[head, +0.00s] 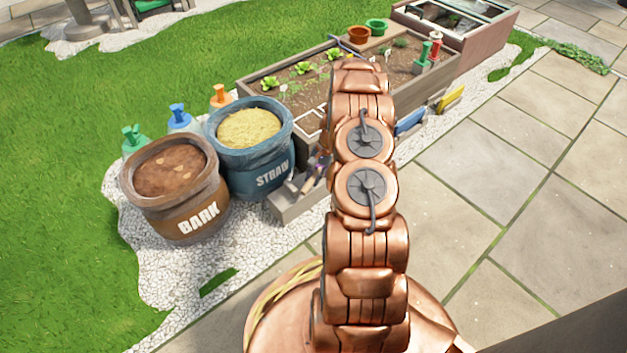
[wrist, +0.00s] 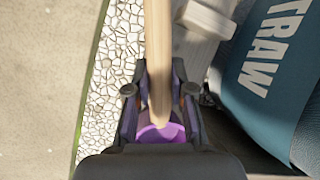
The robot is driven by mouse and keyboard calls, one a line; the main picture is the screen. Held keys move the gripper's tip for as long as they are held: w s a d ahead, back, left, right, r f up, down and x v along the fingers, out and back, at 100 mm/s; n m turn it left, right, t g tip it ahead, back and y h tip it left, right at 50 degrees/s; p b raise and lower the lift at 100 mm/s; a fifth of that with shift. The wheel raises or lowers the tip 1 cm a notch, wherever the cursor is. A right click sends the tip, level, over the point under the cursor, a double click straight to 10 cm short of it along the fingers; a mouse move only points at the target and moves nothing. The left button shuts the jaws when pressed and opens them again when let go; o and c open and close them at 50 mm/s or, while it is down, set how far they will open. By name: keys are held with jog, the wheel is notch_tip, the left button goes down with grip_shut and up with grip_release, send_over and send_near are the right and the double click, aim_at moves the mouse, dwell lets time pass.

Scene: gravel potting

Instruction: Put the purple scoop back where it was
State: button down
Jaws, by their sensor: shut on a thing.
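In the wrist view my gripper (wrist: 159,95) is shut on the purple scoop. The scoop's pale wooden handle (wrist: 157,45) runs up the picture between the fingers, and part of its purple bowl (wrist: 160,132) shows below them. The rest of the bowl is hidden by the gripper. In the head view my copper arm hides most of the gripper and scoop. Near there, a low grey box (head: 288,208) with tools in it stands beside the straw sack (head: 262,172). The straw sack also shows at the right of the wrist view (wrist: 262,85).
The bark sack (head: 185,215) stands left of the straw sack. Green, blue and orange objects stand behind the sacks. A raised bed (head: 270,110) with seedlings and pots lies behind. White gravel (head: 190,270) borders the paving; the paving at right is clear.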

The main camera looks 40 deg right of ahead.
jog(key=shift+f, duration=0.1)
jog(key=c, duration=1)
grip_release()
